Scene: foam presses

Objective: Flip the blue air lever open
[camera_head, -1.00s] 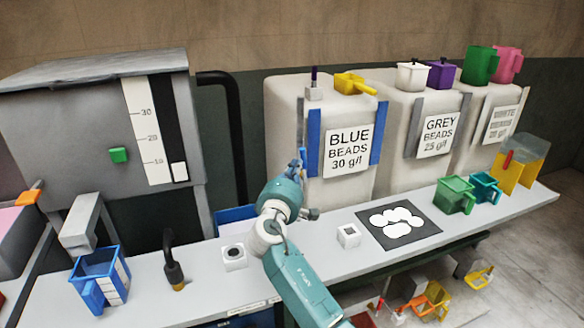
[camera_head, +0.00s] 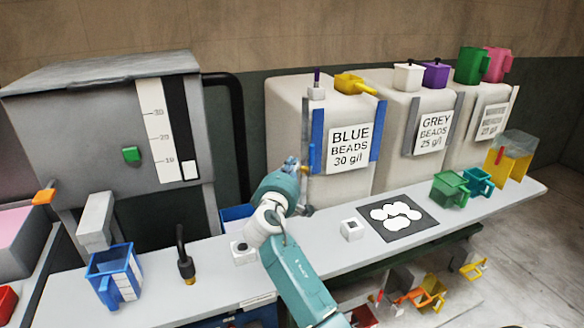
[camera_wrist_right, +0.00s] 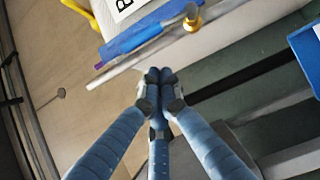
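What looks like the blue air lever (camera_head: 311,156) is a small upright blue piece on a thin grey pipe at the left front of the blue beads bin (camera_head: 348,180). My right gripper (camera_head: 291,166) is just left of the pipe in the head view. In the wrist view its blue fingertips (camera_wrist_right: 159,76) are together, with nothing seen between them, apart from the lever. My left gripper is not in view.
A blue strip (camera_wrist_right: 140,36) runs beside the pipe. The white bench (camera_head: 320,247) carries a small white block (camera_head: 352,229), a black mat (camera_head: 425,232) with white discs and a blue jug (camera_head: 113,274). A grey machine (camera_head: 85,140) stands at left.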

